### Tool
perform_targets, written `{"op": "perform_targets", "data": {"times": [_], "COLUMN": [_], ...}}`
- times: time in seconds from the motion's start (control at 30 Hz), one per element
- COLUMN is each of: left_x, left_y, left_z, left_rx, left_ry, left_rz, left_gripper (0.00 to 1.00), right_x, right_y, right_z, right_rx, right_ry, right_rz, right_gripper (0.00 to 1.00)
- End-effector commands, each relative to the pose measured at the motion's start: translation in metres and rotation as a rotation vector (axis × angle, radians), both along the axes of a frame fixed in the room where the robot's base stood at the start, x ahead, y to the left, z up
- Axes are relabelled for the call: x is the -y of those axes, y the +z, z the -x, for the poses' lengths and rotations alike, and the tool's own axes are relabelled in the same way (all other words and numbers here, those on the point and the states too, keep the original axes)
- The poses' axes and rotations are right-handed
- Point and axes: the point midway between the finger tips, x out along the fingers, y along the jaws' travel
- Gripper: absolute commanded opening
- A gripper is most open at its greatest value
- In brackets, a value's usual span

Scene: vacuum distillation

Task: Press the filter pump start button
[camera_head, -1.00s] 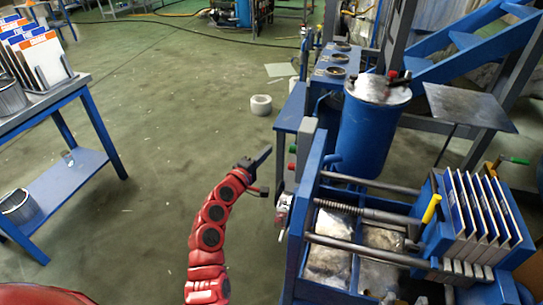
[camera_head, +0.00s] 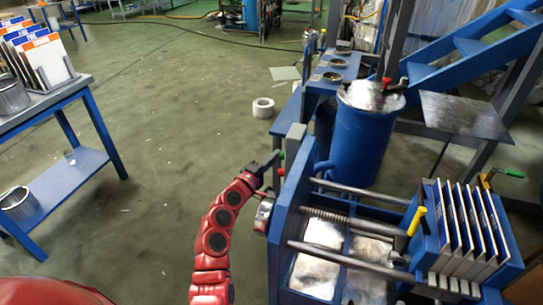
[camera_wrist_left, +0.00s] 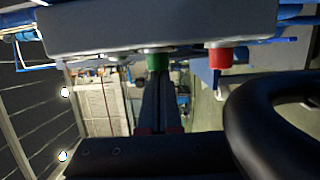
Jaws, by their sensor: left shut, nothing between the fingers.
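A grey control box (camera_head: 294,139) sits at the left end of the blue filter press frame. It carries a green button (camera_wrist_left: 157,61) and a red button (camera_wrist_left: 219,58) side by side in the left wrist view. The red button (camera_head: 281,171) also shows in the head view. My left gripper (camera_head: 275,157) is shut and empty, with its tips close to the green button. In the left wrist view the shut fingers (camera_wrist_left: 156,78) line up with the green button and overlap its lower edge. I cannot tell whether they touch it. My right gripper is not in view.
The filter press frame (camera_head: 288,215) with rods and upright white plates (camera_head: 465,215) fills the lower right. A blue tank (camera_head: 362,140) stands behind it. A blue table (camera_head: 75,95) stands at the left. The floor between is open, with a white roll (camera_head: 263,108) on it.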

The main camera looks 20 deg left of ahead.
Motion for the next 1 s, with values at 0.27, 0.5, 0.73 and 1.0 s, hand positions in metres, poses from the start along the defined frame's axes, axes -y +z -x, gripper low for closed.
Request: {"op": "perform_targets", "data": {"times": [0.27,0.5,0.73,1.0], "left_x": [0.016,0.018,0.013,-0.003], "left_y": [0.000,0.000,-0.001,-0.001], "left_z": [0.001,0.001,0.000,-0.004], "left_rx": [-0.002,-0.002,-0.002,-0.004], "left_ry": [-0.008,-0.012,-0.014,-0.011], "left_rz": [0.003,0.005,0.006,0.005], "left_gripper": [0.00,0.00,0.00,0.00], "right_x": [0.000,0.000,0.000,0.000], "right_y": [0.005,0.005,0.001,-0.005], "right_z": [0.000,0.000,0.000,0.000], "right_rx": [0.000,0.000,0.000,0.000], "right_ry": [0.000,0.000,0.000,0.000], "right_rz": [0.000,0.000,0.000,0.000], "right_gripper": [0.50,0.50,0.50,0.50]}}
